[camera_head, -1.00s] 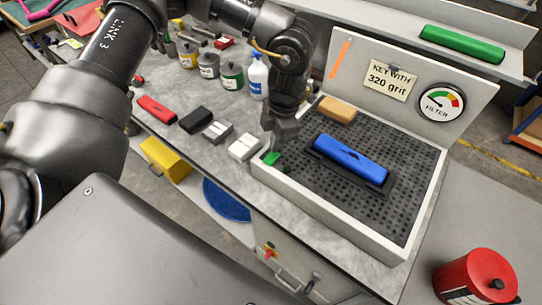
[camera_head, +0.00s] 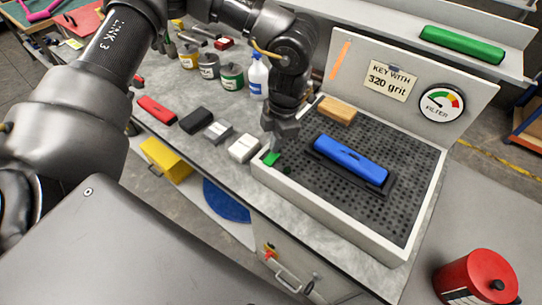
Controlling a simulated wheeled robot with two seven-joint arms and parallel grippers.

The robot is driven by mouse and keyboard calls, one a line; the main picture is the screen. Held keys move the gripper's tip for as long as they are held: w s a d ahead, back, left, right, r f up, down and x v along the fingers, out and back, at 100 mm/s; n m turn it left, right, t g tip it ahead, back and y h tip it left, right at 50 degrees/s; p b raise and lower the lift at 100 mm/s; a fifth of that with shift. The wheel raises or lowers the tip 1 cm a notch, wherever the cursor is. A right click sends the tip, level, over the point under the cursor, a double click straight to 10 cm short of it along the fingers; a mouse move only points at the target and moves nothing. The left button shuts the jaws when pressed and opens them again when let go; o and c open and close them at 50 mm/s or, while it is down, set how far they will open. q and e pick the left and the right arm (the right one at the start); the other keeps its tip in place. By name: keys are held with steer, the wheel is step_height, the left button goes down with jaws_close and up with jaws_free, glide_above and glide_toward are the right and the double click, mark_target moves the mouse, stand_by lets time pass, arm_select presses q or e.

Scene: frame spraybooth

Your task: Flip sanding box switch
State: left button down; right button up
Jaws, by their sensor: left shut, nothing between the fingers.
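The sanding box (camera_head: 325,213) is a pale tray with a dark perforated bed and an upright back panel. A small green switch (camera_head: 271,158) sits at its near left corner. My left gripper (camera_head: 279,146) is shut and empty, pointing down right at the green switch; I cannot tell whether it touches. A small dark round spot shows beside the switch. A blue block (camera_head: 350,160) rests in a dark holder on the bed, and a tan block (camera_head: 337,110) lies behind it. My right gripper is not in view.
Several blocks, including a white one (camera_head: 244,148) and a red one (camera_head: 157,109), line the bench left of the box. A spray bottle (camera_head: 258,78) and several jars stand behind. A red canister (camera_head: 478,280) is at the lower right.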

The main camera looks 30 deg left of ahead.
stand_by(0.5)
arm_select(q)
steer(key=shift+f+b, duration=0.65)
steer(key=shift+f, duration=0.25)
stand_by(0.4)
steer(key=shift+r+p, duration=2.7)
steer(key=shift+r, duration=0.85)
steer(key=shift+f, duration=0.1)
